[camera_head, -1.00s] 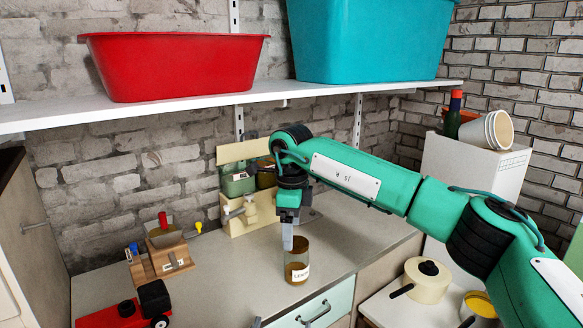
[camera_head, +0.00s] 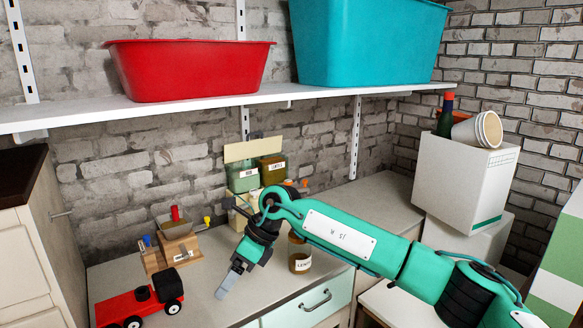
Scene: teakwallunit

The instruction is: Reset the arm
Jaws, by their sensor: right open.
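My right arm, green with black joints, comes in from the lower right. Its gripper (camera_head: 229,279) hangs over the counter (camera_head: 210,300), left of the jar, and is open and empty. A brown jar with a white label (camera_head: 299,256) stands upright on the counter, partly behind the arm and apart from the gripper. My left gripper is not in view.
A red toy truck (camera_head: 135,303) and a wooden toy (camera_head: 172,250) are on the counter at left. Canisters (camera_head: 272,168) stand at the back. A shelf (camera_head: 200,105) overhead holds a red tub (camera_head: 190,70) and a teal tub (camera_head: 365,40). A white box (camera_head: 465,180) stands at right.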

